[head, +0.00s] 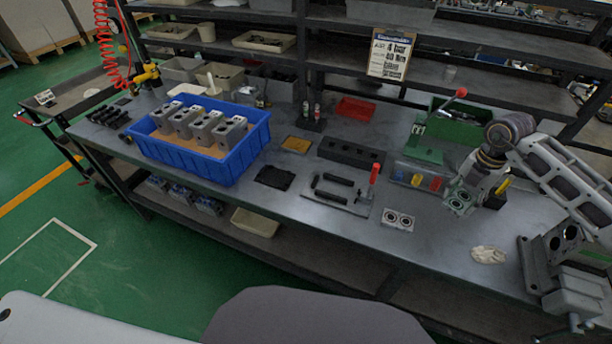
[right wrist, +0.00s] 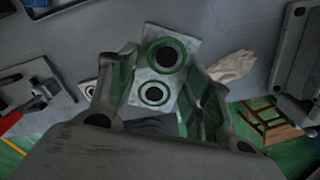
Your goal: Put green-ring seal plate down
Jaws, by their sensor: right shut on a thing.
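The green-ring seal plate (head: 459,203) is a light, flat plate with two dark holes ringed in green. It also shows in the right wrist view (right wrist: 158,76), between the two fingers of my right gripper (right wrist: 163,92). In the head view my right gripper (head: 472,186) points down at the right part of the bench and is shut on this plate. The plate is at or close to the bench top; I cannot tell whether it touches. The fingers hide part of its edges. My left gripper is not in view.
A second seal plate (head: 398,219) with dark rings lies left on the bench (head: 330,232). A pale glove (head: 488,255) lies in front, to the right. A fixture with a red handle (head: 374,172), a block with coloured parts (head: 417,177) and a vise (head: 570,285) stand nearby.

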